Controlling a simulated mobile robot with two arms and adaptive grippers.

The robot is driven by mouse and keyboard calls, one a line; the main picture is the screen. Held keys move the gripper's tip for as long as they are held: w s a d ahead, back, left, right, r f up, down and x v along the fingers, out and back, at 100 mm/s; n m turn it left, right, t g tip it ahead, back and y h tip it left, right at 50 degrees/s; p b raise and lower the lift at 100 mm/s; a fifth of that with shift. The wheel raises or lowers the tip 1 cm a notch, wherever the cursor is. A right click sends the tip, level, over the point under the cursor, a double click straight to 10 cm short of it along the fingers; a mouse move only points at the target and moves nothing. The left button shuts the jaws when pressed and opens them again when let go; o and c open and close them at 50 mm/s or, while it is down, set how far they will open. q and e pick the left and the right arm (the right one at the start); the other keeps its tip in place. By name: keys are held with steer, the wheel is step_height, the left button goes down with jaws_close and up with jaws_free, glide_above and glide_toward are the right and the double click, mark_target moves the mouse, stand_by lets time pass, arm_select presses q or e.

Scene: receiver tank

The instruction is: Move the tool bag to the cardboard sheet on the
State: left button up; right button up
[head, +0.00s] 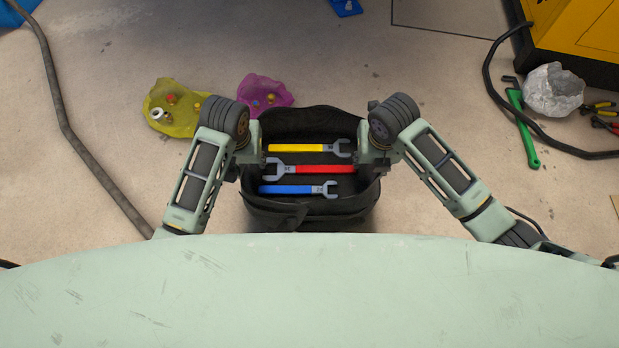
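The black tool bag (310,215) is open at the top, in the middle of the head view. Inside it lie a yellow wrench (297,148), a red wrench (310,169) and a blue wrench (298,189). My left gripper (249,153) is at the bag's left rim and my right gripper (373,153) is at its right rim. Both point down, and their fingertips are largely hidden, so their grip on the rim is unclear. I cannot tell whether the bag rests on the floor. No cardboard sheet shows clearly; a small tan edge (615,203) shows at far right.
A yellow-green bag (178,122) and a magenta bag (272,88) with small parts lie behind left. Cables run at left (72,130) and right (540,130). A green tool (525,130), a crumpled white bag (553,90) and a yellow machine (580,35) are at right.

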arm_select(q)
jaws_close()
arm_select(e)
jaws_close()
arm_select(q)
steer(key=shift+w+r, duration=0.1)
arm_select(e)
steer(key=shift+w+r, duration=0.1)
